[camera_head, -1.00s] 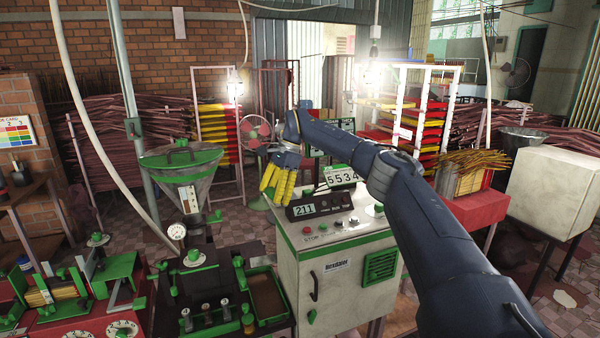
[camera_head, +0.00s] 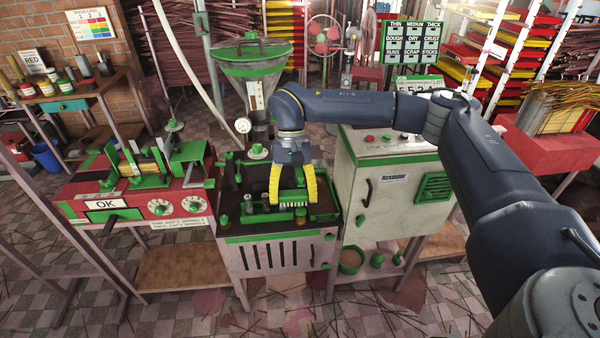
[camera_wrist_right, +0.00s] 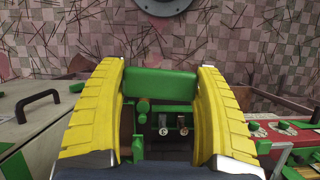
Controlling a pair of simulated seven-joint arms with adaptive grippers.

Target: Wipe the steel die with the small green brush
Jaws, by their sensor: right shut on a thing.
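My right gripper (camera_head: 292,199) points down over the green-and-dark extruder bench (camera_head: 240,234), with its yellow fingers on either side of the small green brush (camera_head: 293,195). The brush lies crosswise between the fingers, and a pale striped band shows on it in the head view. In the right wrist view the gripper (camera_wrist_right: 160,92) has the green block of the brush (camera_wrist_right: 160,85) between its fingertips. I cannot tell whether the brush touches anything below. I cannot make out the steel die for certain. My left gripper is not in view.
The hopper (camera_head: 253,68) and pressure gauge (camera_head: 243,125) stand behind the gripper. A white control cabinet (camera_head: 390,185) stands close on the right. A red machine with dials (camera_head: 130,208) stands on the left. Green knobs rise from the bench around the gripper.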

